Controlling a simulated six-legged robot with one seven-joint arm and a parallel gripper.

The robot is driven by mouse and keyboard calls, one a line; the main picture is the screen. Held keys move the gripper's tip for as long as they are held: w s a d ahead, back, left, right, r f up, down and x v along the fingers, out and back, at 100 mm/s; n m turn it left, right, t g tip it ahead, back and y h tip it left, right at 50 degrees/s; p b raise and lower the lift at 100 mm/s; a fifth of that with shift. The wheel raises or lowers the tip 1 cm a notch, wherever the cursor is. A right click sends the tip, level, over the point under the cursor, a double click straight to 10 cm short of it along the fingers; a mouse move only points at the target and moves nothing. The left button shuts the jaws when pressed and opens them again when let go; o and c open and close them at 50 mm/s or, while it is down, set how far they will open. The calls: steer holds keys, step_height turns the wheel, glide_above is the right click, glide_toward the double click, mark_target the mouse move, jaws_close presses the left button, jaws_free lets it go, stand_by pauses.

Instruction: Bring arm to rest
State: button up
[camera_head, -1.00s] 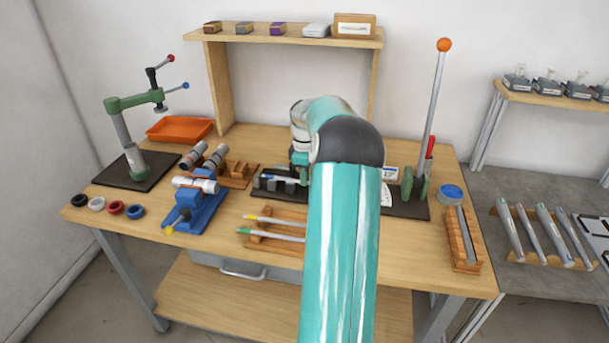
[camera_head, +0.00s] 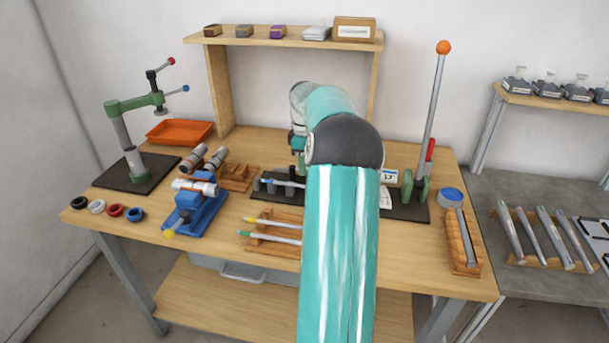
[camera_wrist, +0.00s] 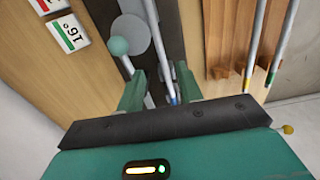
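My teal arm reaches over the middle of the bench (camera_head: 400,262). My gripper shows in the wrist view (camera_wrist: 158,82) with its two green fingers apart, so it is open. A grey rod with a blue band (camera_wrist: 163,55) shows in the gap between the fingers, apparently below them on the dark jig plate. In the head view the same jig (camera_head: 268,188) has grey posts and a rod lying across them. The gripper is above and behind the jig there, mostly hidden by my arm. A pale green ball (camera_wrist: 118,46) is close to the left finger.
A wooden rack with two colour-tipped rods (camera_head: 270,238) lies in front of the jig. A tall lever with an orange knob (camera_head: 443,47) stands at right. A blue fixture (camera_head: 195,212), a green stand (camera_head: 130,150) and an orange tray (camera_head: 180,131) are at left.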

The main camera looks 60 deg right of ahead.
step_height(320, 180, up, 8)
stand_by(0.4)
steer(key=w+a+r+t+h, duration=0.1)
steer(key=a+r, duration=0.2)
steer(key=a, duration=0.6)
steer(key=w+a+r+m, duration=0.1)
steer(key=w+a+r, duration=0.1)
steer(key=a, duration=0.8)
steer(key=w+a+r+t+h, duration=0.1)
steer(key=a+r, duration=0.2)
steer(key=a, duration=0.6)
steer(key=s+a+f+m+t+y, duration=0.1)
steer(key=s+a+f, duration=0.2)
steer(key=s+a, duration=0.5)
steer(key=s+a+f+m+t+y, duration=0.1)
steer(key=s+a+f+m+t, duration=0.1)
steer(key=s+a, duration=0.6)
steer(key=a+f, duration=0.1)
steer(key=a, duration=0.6)
steer(key=shift+s+a+f+t, duration=0.2)
steer(key=shift+s+f+t, duration=0.1)
steer(key=shift+s+f, duration=0.1)
